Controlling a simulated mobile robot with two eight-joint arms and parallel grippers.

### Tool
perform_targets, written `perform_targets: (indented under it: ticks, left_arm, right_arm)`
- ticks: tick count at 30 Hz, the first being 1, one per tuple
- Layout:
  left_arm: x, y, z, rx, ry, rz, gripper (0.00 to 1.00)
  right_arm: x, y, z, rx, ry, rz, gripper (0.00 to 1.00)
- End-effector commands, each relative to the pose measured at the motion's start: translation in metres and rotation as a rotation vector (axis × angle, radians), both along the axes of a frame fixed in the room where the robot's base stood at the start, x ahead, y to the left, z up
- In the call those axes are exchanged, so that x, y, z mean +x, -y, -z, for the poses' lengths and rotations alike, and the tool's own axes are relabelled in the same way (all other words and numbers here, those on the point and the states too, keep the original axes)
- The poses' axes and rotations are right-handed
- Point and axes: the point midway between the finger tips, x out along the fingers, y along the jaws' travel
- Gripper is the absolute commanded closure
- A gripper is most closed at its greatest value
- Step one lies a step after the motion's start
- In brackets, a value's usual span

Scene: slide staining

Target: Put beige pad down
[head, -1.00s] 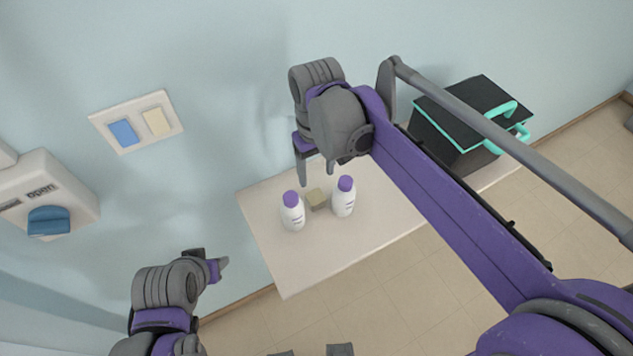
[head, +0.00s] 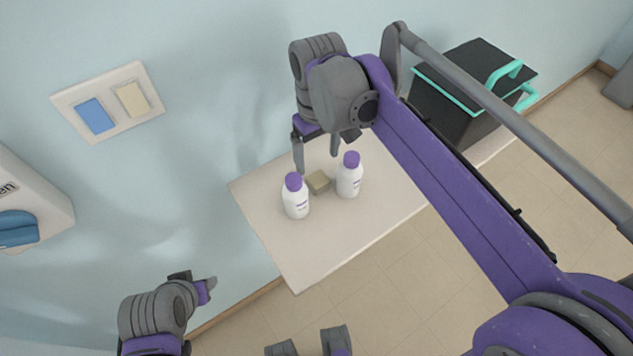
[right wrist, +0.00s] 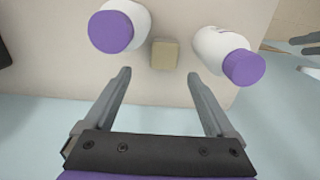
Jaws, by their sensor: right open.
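The beige pad (head: 318,181) is a small block on the white shelf (head: 300,255), between two white bottles with purple caps, the left bottle (head: 296,198) and the right bottle (head: 349,177). In the right wrist view the pad (right wrist: 164,54) lies beyond the fingertips, centred between them and apart from them. My right gripper (head: 316,160) is open and empty, on the wall side of the pad. My left gripper (head: 197,283) is off the shelf at the lower left; its fingers are not clear enough to tell their opening.
A black box with teal handles (head: 470,95) stands at the shelf's right end. A wall plate with a blue and a cream panel (head: 108,102) and a dispenser (head: 25,205) are on the left wall. The shelf's front part is clear.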

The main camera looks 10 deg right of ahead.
Motion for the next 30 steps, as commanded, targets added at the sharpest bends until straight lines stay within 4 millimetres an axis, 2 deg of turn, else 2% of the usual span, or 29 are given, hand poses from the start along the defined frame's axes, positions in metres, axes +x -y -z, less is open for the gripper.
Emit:
perform_targets:
  ticks: [7, 15, 24, 26, 30]
  left_arm:
    - [0.000, 0.000, 0.002, 0.000, -0.001, 0.000, 0.50]
    - [-0.001, 0.000, 0.005, 0.000, -0.002, 0.000, 0.50]
    - [-0.001, 0.000, 0.005, 0.000, -0.002, 0.000, 0.50]
    - [-0.001, 0.000, 0.005, 0.000, -0.002, 0.000, 0.50]
    - [-0.001, 0.000, 0.005, 0.000, -0.002, 0.000, 0.50]
  right_arm:
    - [-0.001, -0.001, 0.021, 0.000, 0.000, 0.000, 0.10]
    - [-0.004, -0.004, 0.060, 0.000, 0.000, 0.000, 0.10]
    - [-0.004, -0.003, 0.064, 0.000, 0.000, 0.000, 0.10]
    - [-0.004, -0.003, 0.064, 0.000, 0.000, 0.000, 0.19]
    - [-0.004, -0.003, 0.064, 0.000, 0.000, 0.000, 0.44]
